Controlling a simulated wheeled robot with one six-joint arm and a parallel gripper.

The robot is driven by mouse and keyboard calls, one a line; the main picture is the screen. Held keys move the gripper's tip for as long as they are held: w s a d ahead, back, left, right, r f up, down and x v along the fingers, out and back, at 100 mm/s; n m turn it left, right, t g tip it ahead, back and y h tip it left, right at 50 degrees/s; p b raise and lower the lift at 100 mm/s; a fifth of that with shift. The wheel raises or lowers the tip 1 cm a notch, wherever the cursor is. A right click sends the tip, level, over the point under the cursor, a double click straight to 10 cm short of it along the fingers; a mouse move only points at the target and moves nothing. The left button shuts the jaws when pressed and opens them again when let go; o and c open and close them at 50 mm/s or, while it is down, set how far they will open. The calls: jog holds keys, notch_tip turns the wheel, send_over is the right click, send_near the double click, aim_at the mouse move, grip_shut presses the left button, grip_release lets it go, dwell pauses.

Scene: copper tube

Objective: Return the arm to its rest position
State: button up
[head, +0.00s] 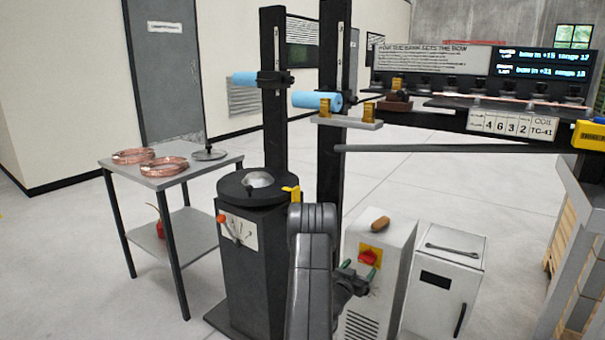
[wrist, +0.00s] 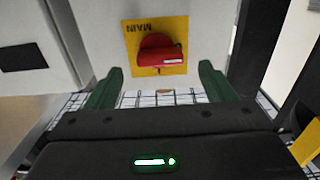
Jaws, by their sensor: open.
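My gripper (head: 358,269) is at the front of a white cabinet (head: 382,236), low in the middle of the head view. My dark arm reaches up from the bottom edge and bends down to it. In the wrist view my gripper (wrist: 161,75) shows two green fingers standing apart with nothing between them. Beyond the fingertips is a red rotary switch (wrist: 158,52) on a yellow plate marked MAIN. The same red switch (head: 368,257) shows just above my fingers in the head view. I see no contact between fingers and switch.
A black pedestal (head: 250,262) with a lever panel stands close left of my arm. A small white cabinet (head: 444,270) with a wrench on top stands right. A grey bar (head: 450,148) crosses above. A side table (head: 180,177) holds copper coils. Open floor lies behind.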

aim_at(365, 262)
jog(key=x, duration=0.4)
jog(key=shift+w+d, duration=0.25)
jog(key=shift+w, duration=0.05)
jog(key=shift+a, duration=0.1)
jog(key=shift+s, duration=0.15)
